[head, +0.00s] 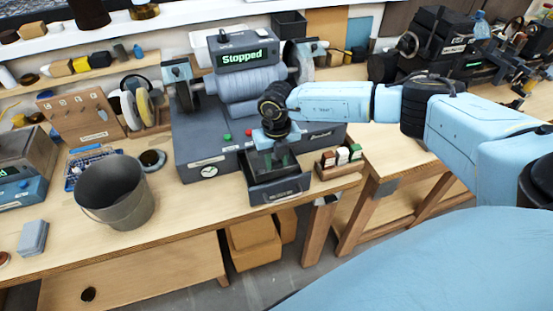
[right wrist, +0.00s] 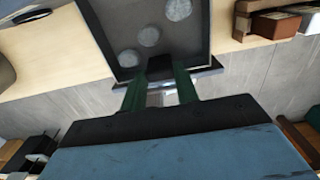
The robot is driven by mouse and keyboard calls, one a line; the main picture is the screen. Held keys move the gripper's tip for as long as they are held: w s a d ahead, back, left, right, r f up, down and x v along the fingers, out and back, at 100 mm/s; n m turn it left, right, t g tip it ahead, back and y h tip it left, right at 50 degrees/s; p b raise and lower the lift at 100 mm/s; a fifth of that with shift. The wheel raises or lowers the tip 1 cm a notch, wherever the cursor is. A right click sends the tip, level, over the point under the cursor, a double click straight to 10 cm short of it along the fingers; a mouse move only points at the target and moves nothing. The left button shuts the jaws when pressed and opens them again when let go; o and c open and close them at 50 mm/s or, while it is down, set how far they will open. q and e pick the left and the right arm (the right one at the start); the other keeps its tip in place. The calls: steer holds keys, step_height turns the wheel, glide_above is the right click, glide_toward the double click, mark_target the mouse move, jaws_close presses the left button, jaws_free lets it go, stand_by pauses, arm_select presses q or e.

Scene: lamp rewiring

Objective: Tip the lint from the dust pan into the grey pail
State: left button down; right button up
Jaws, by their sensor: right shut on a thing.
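The dust pan (head: 280,193) is a dark, shallow, open-topped tray at the front of the grey machine, near the table's front edge. My right gripper (right wrist: 160,92) is shut on its near edge, with its green fingers on the handle side. In the head view this gripper (head: 279,161) points down over the pan. The lint shows in the right wrist view as round grey clumps (right wrist: 148,36) inside the pan (right wrist: 190,45). I cannot tell whether the pan still touches the machine or table. The grey pail (head: 112,195) stands upright on the table, left of the pan. My left gripper is out of view.
The grey machine (head: 195,145) reads "Stopped" on its display (head: 242,57). A wooden block holder (head: 338,162) stands right of the pan. A small dark round dish (head: 152,159) and a blue wire basket (head: 90,165) lie near the pail. Table between pail and pan is mostly clear.

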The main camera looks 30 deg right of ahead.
steer(key=shift+r+p, duration=1.15)
steer(key=shift+r, duration=0.55)
